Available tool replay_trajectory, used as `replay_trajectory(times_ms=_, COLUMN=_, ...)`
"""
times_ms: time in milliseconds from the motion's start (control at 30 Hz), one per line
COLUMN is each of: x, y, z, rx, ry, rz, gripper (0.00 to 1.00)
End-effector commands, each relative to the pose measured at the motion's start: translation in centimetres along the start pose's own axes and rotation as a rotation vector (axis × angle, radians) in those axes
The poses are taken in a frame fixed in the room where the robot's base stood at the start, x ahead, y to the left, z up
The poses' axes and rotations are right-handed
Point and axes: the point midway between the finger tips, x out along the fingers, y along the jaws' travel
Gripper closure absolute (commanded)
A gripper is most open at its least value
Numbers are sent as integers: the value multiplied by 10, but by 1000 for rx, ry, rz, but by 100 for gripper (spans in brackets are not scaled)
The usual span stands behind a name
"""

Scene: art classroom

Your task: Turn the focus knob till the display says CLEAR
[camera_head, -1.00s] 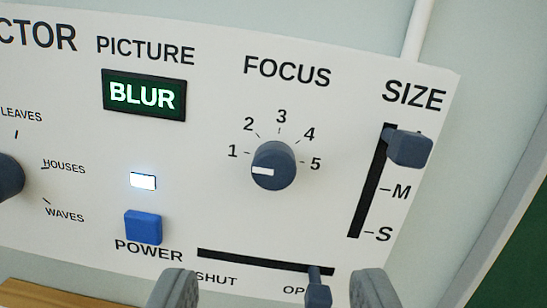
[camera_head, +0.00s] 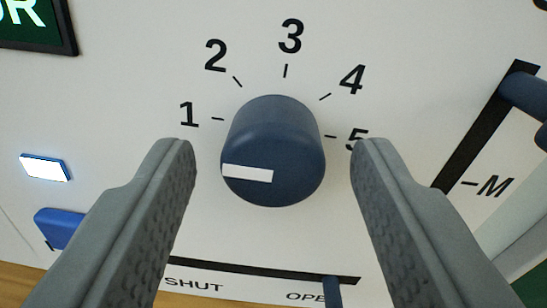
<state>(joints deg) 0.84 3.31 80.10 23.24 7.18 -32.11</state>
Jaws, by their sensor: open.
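The focus knob (camera_head: 275,140) is a dark blue round knob in the middle of the view. Its white mark points left, close to the 1 on the scale of 1 to 5 around it. My gripper (camera_head: 272,150) is open, with one grey finger left of the knob and one right of it. Gaps show between the fingers and the knob. The right finger partly covers the 5.
A lit white lamp (camera_head: 45,168) and the blue power button (camera_head: 58,228) are at left, the button partly behind my left finger. The size slider knob (camera_head: 526,95) is at upper right. Below, the shutter slider handle (camera_head: 332,290) stands near OPEN.

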Motion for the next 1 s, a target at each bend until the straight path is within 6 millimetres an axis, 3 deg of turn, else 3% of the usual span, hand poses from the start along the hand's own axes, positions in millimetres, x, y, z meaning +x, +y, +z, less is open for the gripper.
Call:
replay_trajectory(times_ms=200, x=0, y=0, z=0, rx=0, ry=0, rz=0, gripper=48)
replay_trajectory(times_ms=433, x=0, y=0, z=0, rx=0, ry=0, rz=0, gripper=93)
replay_trajectory(times_ms=733, x=0, y=0, z=0, rx=31, ry=1, rz=0, gripper=93)
replay_trajectory(times_ms=1000, x=0, y=0, z=0, rx=184, ry=6, rz=1, gripper=93)
